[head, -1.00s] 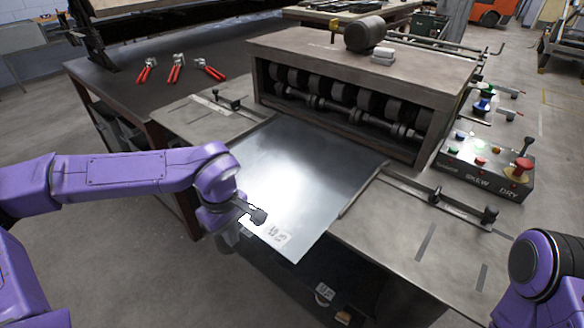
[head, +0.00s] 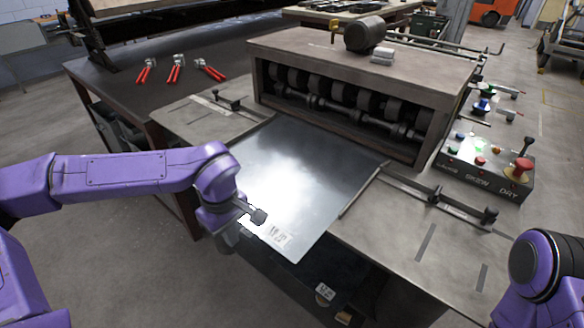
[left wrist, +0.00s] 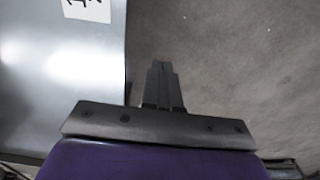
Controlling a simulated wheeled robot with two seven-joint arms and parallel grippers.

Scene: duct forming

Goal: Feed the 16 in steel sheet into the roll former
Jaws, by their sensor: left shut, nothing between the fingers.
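The steel sheet (head: 300,185) is a flat, shiny grey plate with a printed label near its front edge. It lies on the machine's infeed, with its far edge at the opening of the roll former (head: 360,85). Dark rollers (head: 340,98) show inside that opening. My left gripper (head: 258,214) is at the sheet's front left corner. In the left wrist view its fingers (left wrist: 162,85) are closed together, empty, over bare floor beside the edge of the sheet (left wrist: 80,70). Whether it touches the sheet, I cannot tell. My right gripper is out of view; only part of that arm shows at lower right.
A control box (head: 484,168) with coloured buttons and a red stop knob stands right of the opening. Guide rails (head: 440,198) flank the sheet. Red-handled snips (head: 177,68) lie on the dark bench at left. Open floor is at lower left.

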